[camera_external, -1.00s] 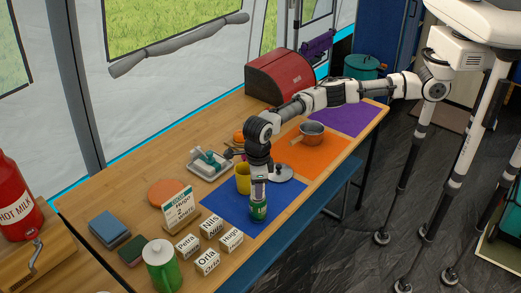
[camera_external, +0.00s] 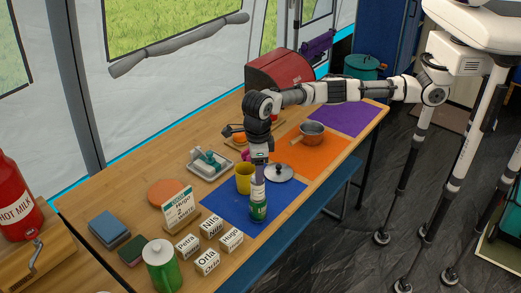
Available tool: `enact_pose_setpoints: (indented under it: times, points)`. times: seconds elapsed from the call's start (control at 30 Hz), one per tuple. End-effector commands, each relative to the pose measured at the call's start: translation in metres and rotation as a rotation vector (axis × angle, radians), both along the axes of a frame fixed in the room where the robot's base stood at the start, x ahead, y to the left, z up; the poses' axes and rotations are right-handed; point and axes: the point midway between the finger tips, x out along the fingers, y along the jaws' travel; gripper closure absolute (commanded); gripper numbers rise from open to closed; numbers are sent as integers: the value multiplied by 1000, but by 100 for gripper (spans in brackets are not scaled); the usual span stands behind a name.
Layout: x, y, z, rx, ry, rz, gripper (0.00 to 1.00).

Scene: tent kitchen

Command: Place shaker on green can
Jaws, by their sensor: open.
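The green can (camera_external: 258,212) stands upright on the blue mat (camera_external: 222,205). A slim greyish-purple shaker (camera_external: 258,187) stands upright on top of the can, and it looks roughly in line with it. My gripper (camera_external: 258,164) points straight down above the shaker. It is open, with its fingertips near the shaker's top. The picture is too small to tell whether the fingers still touch the shaker.
A yellow cup (camera_external: 243,179) stands just behind and left of the can. A silver lid (camera_external: 279,173) lies to the right. White name blocks (camera_external: 231,240) stand in front at the left. A pot (camera_external: 312,133) stands on the orange mat (camera_external: 318,157).

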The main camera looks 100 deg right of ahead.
Motion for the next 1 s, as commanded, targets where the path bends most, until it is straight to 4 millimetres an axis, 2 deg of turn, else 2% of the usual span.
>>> enact_pose_setpoints:
  times: [0.13,0.3,0.57,0.67,0.77,0.87,0.9,0.97,1.0]
  points:
    - [0,1,26,0,-1,1,39]
    - [0,0,40,-1,0,-1,39]
    - [0,1,43,1,-1,0,39]
    - [-1,20,36,24,-33,-6,39]
    - [-8,75,23,109,-129,-35,39]
    - [-29,163,16,308,-256,-98,39]
    - [-44,201,19,422,-296,-132,39]
    - [-73,254,32,613,-333,-185,39]
    - [-96,286,46,753,-337,-223,39]
